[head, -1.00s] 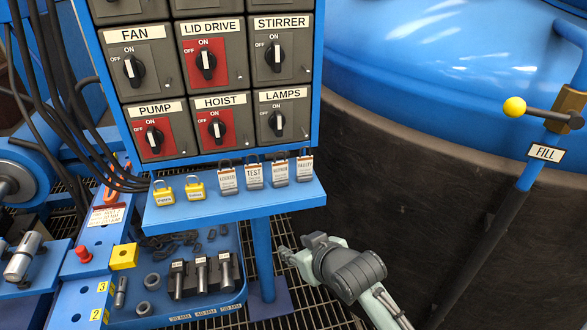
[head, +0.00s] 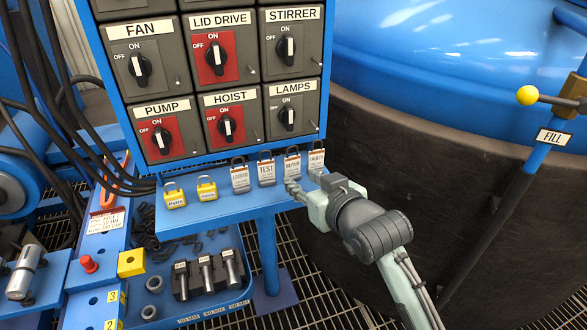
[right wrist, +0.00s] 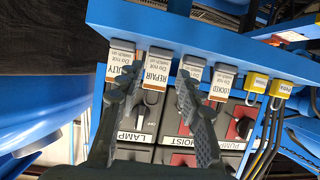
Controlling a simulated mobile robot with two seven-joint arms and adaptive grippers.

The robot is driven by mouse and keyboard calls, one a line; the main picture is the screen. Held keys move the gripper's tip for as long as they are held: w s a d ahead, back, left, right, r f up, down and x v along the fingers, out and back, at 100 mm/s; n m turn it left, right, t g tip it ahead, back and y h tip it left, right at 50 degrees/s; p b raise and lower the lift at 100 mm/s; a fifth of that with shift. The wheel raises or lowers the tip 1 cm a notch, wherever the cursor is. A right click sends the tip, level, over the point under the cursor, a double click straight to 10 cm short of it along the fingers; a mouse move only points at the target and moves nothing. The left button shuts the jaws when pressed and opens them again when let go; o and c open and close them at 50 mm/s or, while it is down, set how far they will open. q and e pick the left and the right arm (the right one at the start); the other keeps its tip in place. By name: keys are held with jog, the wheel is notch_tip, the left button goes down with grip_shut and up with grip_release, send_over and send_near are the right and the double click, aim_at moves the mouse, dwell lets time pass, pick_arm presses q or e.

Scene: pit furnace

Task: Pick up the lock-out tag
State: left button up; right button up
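Four tags with shackles stand in a row on the blue shelf (head: 225,207): LOCKED (head: 240,178), TEST (head: 266,170), REPAIR (head: 292,165) and FAULTY (head: 316,160). My right gripper (head: 304,184) is at the shelf's front edge, by the REPAIR and FAULTY tags. In the right wrist view my right gripper (right wrist: 157,76) is open. The REPAIR tag (right wrist: 156,72) shows between its fingers. One finger partly covers the FAULTY tag (right wrist: 121,55), the other the TEST tag (right wrist: 193,68). The LOCKED tag (right wrist: 221,85) lies outside the fingers. Contact cannot be told. My left gripper is not in view.
Yellow padlocks (head: 174,195) (head: 206,188) stand left of the tags. The switch panel (head: 215,85) rises behind the shelf. A tray (head: 240,300) with tools is below. The large tank (head: 430,170) stands right, with a yellow-knobbed FILL lever (head: 527,95).

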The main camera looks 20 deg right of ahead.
aim_at(293, 174)
jog(key=x, duration=0.4)
jog(key=shift+s+d+f, duration=0.1)
jog(key=shift+s+f, duration=0.05)
jog(key=shift+f, duration=0.05)
jog(key=shift+w+f, duration=0.25)
jog(key=shift+w, duration=0.25)
jog(key=c, duration=0.6)
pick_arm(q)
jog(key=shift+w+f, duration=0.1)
pick_arm(e)
jog(key=shift+r, duration=0.1)
